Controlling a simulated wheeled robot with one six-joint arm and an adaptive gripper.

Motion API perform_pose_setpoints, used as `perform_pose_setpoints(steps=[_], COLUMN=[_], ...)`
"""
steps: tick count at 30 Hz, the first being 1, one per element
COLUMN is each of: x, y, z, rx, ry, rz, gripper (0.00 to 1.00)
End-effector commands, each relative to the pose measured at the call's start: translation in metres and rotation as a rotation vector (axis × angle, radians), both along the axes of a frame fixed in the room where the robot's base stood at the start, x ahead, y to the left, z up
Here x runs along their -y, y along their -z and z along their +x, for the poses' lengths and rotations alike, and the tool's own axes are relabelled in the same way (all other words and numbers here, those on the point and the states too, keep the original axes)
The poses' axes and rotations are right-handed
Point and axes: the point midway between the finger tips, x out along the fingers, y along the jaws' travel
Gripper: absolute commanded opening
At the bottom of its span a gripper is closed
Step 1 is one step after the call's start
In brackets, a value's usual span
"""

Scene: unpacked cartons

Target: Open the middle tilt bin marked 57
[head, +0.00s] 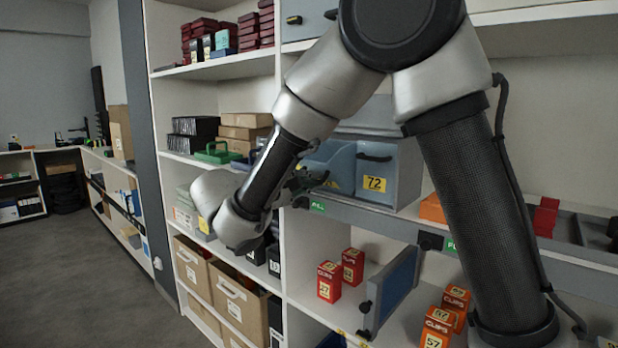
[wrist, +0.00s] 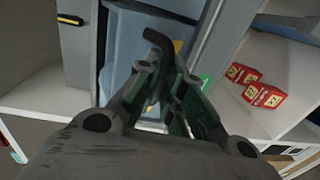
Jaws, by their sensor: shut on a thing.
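A grey-blue tilt-bin unit stands on the middle shelf in the head view. Its right-hand bin (head: 374,172) is closed, with a black handle and a yellow 72 label. Left of it, a blue bin (head: 335,163) shows a curved side wall, tipped outward; my gripper partly covers it and I cannot read its number. My gripper (head: 308,182) is at this bin's front. In the wrist view, my gripper (wrist: 170,75) is shut on a black curved handle (wrist: 157,42).
Red clip boxes (head: 329,282) stand on the shelf below, beside a blue-grey panel (head: 390,290) standing out from the shelf. Orange clip boxes (head: 437,325) are to its right. A green tray (head: 218,152) and cartons (head: 245,125) are on the left. Floor is clear at the far left.

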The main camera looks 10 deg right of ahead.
Motion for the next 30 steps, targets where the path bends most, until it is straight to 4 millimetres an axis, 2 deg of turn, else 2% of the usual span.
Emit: perform_pose_setpoints(steps=[1, 14, 15, 18, 26, 30], x=[0.002, 0.001, 0.001, 0.001, -0.002, -0.017], y=[0.008, 0.011, 0.011, 0.010, 0.007, 0.005], z=[-0.001, -0.002, -0.002, -0.002, -0.003, -0.012], rx=[-0.017, -0.021, -0.021, -0.019, -0.011, -0.010], ry=[0.005, 0.003, 0.003, 0.003, 0.000, -0.003], rz=[0.000, 0.000, 0.000, -0.001, 0.000, 0.000], gripper=[0.00, 0.00, 0.17, 0.32, 0.32, 0.32])
